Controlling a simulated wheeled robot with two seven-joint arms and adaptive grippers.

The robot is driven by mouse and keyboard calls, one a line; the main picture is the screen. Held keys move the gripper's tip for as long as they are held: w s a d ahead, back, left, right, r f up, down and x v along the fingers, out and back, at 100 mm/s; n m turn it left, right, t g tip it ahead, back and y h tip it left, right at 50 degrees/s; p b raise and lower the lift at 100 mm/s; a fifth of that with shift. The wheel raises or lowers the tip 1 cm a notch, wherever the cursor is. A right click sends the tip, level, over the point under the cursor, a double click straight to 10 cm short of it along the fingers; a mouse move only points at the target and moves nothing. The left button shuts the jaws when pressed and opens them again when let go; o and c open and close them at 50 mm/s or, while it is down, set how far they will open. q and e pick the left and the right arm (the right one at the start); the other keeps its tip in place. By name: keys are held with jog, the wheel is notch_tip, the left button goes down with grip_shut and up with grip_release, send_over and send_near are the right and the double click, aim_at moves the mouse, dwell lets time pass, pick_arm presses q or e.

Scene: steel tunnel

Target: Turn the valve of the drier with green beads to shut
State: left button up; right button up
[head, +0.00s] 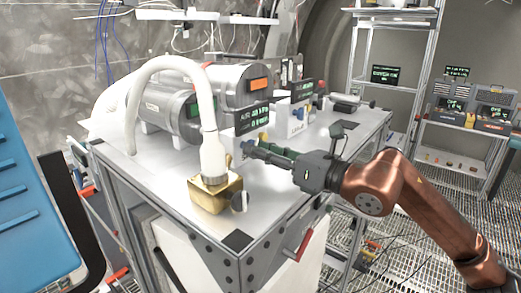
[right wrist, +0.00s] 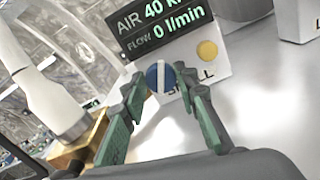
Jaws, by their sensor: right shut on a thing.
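My right gripper (head: 256,149) is at the front of the nearer drier, whose dark display (head: 252,118) reads AIR 40 and 0 l/min. In the right wrist view, the fingers (right wrist: 158,88) are shut on a blue round valve knob (right wrist: 158,77) with a white stripe, which stands nearly upright in the picture. A yellow-orange round window (right wrist: 207,50) is on the same white box, right of the knob. A second white unit (head: 298,122) with a blue knob stands farther back. I cannot make out green beads in either view. My left gripper is not in view.
A brass block (head: 214,196) with a thick white hose (head: 208,120) stands close left of the gripper. Metal cylinders (head: 172,110) lie behind it on the white bench (head: 275,205). The bench top right of the gripper is mostly clear. Shelves (head: 400,85) stand at the back right.

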jog(key=shift+f+b, duration=0.1)
jog(key=shift+b, duration=0.45)
jog(key=m+b, duration=0.3)
jog(key=b, duration=0.2)
jog(key=shift+f+m, duration=0.15)
jog(key=shift+m, duration=0.15)
jog(key=shift+w+m+b, duration=0.1)
jog(key=shift+m+b, duration=0.8)
jog(key=shift+b, duration=0.25)
jog(key=shift+m+b, duration=0.55)
jog(key=shift+m, duration=0.15)
jog(key=shift+r, duration=0.2)
jog(key=shift+c, duration=0.2)
jog(key=o, duration=1.2)
jog(key=shift+c, duration=0.2)
